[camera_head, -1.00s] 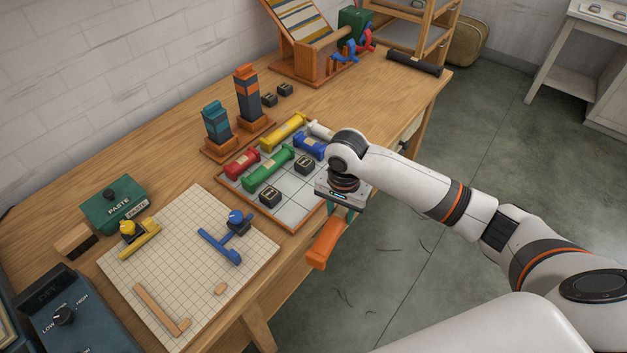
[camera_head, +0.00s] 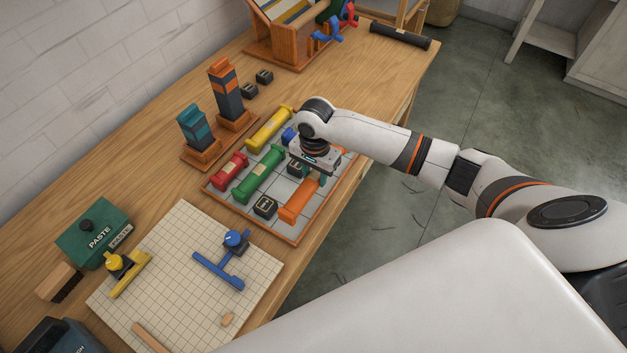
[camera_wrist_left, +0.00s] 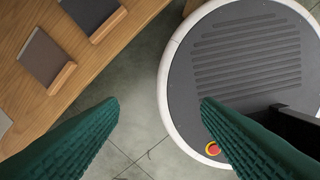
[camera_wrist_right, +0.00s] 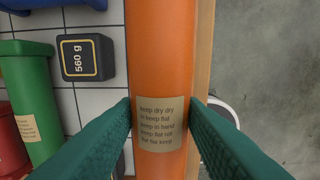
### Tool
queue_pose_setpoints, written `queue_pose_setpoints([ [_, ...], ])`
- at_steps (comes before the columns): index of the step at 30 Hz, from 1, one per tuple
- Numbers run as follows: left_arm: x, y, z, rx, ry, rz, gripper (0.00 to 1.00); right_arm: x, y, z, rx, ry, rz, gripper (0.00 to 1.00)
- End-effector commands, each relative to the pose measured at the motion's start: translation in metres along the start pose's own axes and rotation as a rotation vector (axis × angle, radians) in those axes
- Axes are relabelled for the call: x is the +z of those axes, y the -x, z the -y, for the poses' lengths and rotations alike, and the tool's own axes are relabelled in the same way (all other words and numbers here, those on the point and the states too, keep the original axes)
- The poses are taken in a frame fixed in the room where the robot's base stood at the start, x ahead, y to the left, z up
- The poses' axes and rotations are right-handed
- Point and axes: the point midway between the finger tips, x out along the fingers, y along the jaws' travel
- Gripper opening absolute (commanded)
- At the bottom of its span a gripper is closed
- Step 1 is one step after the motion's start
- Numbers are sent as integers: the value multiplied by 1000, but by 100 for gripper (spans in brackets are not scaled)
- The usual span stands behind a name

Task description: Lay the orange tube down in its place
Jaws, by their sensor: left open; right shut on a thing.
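The orange tube (camera_head: 298,203) is held in my right gripper (camera_head: 320,181) over the front right strip of the shallow wood-rimmed tray (camera_head: 250,216). In the right wrist view the orange tube (camera_wrist_right: 162,45) runs lengthwise between both green fingers, with its paper label between the tips. It lies parallel to the tray's right rim (camera_wrist_right: 203,60), just inside it. I cannot tell whether its underside touches the tray floor. My left gripper (camera_wrist_left: 158,102) is open and empty, away from the tray, and shows only in the left wrist view.
The tray also holds a green tube (camera_head: 259,174), a red tube (camera_head: 231,171), a yellow tube (camera_head: 269,128), a mostly hidden blue one (camera_head: 288,135) and black weights (camera_head: 265,207). A gridded board (camera_head: 180,270) with blue and yellow tools lies at front left.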

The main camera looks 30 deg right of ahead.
Motion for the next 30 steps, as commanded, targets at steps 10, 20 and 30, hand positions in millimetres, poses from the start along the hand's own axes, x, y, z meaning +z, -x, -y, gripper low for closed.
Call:
queue_pose_setpoints([
  [10,9,3,0,0,-4,12,58,0,-40,0,0,1,1,8],
  [20,19,4,-1,1,-4,29,58,0,-43,0,2,1,1,8],
  [30,10,3,1,-1,-3,15,58,0,-45,0,1,1,1,58],
])
